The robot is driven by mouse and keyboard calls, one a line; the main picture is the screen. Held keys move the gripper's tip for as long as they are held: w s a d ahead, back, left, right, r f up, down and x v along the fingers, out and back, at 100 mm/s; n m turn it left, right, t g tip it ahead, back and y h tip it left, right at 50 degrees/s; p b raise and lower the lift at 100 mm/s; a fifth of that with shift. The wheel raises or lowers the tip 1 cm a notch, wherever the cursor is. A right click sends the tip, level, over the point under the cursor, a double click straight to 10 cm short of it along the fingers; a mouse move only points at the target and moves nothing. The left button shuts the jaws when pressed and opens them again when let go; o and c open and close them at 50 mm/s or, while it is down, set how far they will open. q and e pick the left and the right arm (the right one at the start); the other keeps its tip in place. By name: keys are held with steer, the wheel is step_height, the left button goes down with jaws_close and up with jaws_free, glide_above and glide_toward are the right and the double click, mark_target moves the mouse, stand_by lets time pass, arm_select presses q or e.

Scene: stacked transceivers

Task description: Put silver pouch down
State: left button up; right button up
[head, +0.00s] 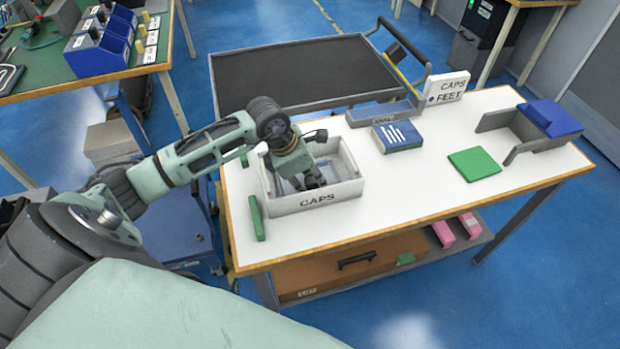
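My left arm reaches in from the left, and my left gripper (308,182) points down inside the white box (318,200) labelled CAPS on the white table. The fingers are small and dark here, and I cannot tell whether they are open or shut. I cannot make out a silver pouch clearly. The gripper and the box walls hide part of the box's inside, which looks greyish. My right gripper is not in view.
On the white table (420,205) lie a green block (474,164), a blue box (397,135), a grey holder (512,128) with a blue block (550,118), and a green strip (257,218) left of the white box. The table's front middle is clear. A black-topped cart (300,72) stands behind.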

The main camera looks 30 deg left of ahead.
arm_select(q)
steer(key=shift+o, duration=0.6)
steer(key=shift+r, duration=0.15)
steer(key=shift+a+r, duration=0.15)
steer(key=shift+r, duration=0.1)
steer(key=b+v, duration=0.1)
steer(key=v, duration=1)
steer(key=shift+s+r+b, duration=0.15)
steer(key=shift+r+b, duration=0.1)
steer(key=shift+b, duration=0.15)
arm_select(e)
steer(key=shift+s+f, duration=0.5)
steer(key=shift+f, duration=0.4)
